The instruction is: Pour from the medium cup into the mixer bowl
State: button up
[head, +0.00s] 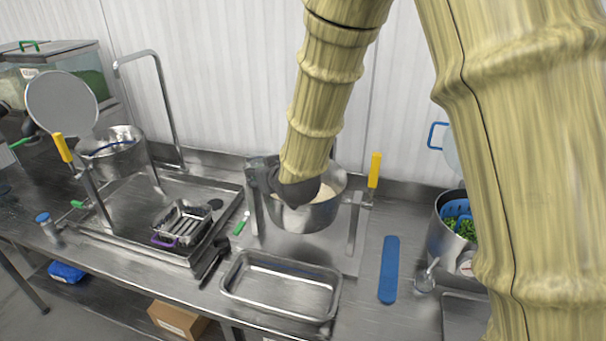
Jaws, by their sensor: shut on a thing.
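The mixer bowl (312,214) is a round steel bowl at the middle of the counter, with pale, rice-like contents showing inside. My gripper (286,192) is dark and low over the bowl's left part, at the end of my arm. It is shut, but the arm's end covers most of its fingers. A greyish metal piece (257,166) shows at the gripper's left. It looks like part of the held medium cup, but its outline and tilt cannot be made out.
A yellow-handled lever (374,170) stands right of the bowl. An empty steel pan (281,286) lies in front, with a blue strip (389,270) to its right. A tray at left holds a purple-handled metal container (183,224). A pot with greens (446,232) stands at right.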

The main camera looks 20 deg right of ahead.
jog(key=shift+a+r, duration=0.1)
jog(key=shift+a, duration=0.05)
jog(key=shift+r, duration=0.1)
jog(key=shift+d+r+m+y+p, duration=0.25)
jog(key=shift+d+m+y+p, duration=0.25)
jog(key=shift+d+m+p, duration=0.1)
jog(key=shift+w+d+f+m+y, duration=0.1)
jog(key=shift+d+f+m+y, duration=0.3)
jog(key=shift+d+m+y, duration=0.15)
jog(key=shift+w+d+f+m+y, duration=0.1)
jog(key=shift+d+m+y, duration=0.55)
jog(key=shift+m, duration=0.15)
jog(key=shift+w+d+f+m+y, duration=0.1)
jog(key=shift+d+m+y, duration=0.4)
jog(key=shift+d+m, duration=0.2)
